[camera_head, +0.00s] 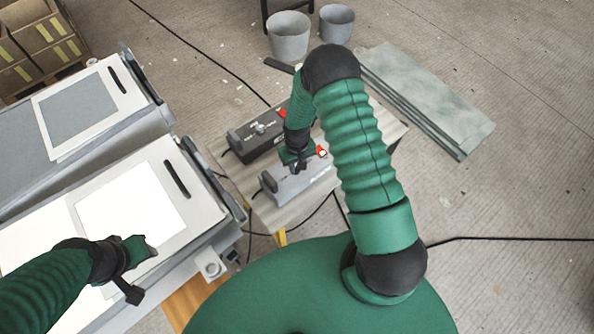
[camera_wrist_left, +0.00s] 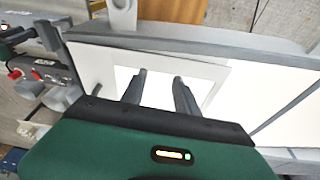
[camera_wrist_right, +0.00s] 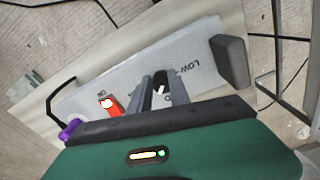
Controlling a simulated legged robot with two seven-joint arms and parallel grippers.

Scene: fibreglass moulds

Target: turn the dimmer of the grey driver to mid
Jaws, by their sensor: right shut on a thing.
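The grey driver (camera_head: 290,187) lies on a small wooden table in the head view, and its pale top fills the middle of the right wrist view (camera_wrist_right: 130,75). Its dimmer knob (camera_wrist_right: 159,91) is dark with a white mark, beside printed text that reads "LOW". My right gripper (camera_wrist_right: 160,82) is shut on the knob from above, and the fingers hide part of it. A lit red switch (camera_wrist_right: 110,105) is on the driver to the left of the fingers. My left gripper (camera_wrist_left: 157,82) is open and empty above a bright white light panel (camera_wrist_left: 112,72).
A dark driver (camera_head: 256,135) lies beside the grey one on the table (camera_head: 278,216). A second panel with a grey sheet (camera_head: 78,112) stands at far left. Two buckets (camera_head: 289,38) and grey boards (camera_head: 425,95) are on the floor. Black cables cross the floor.

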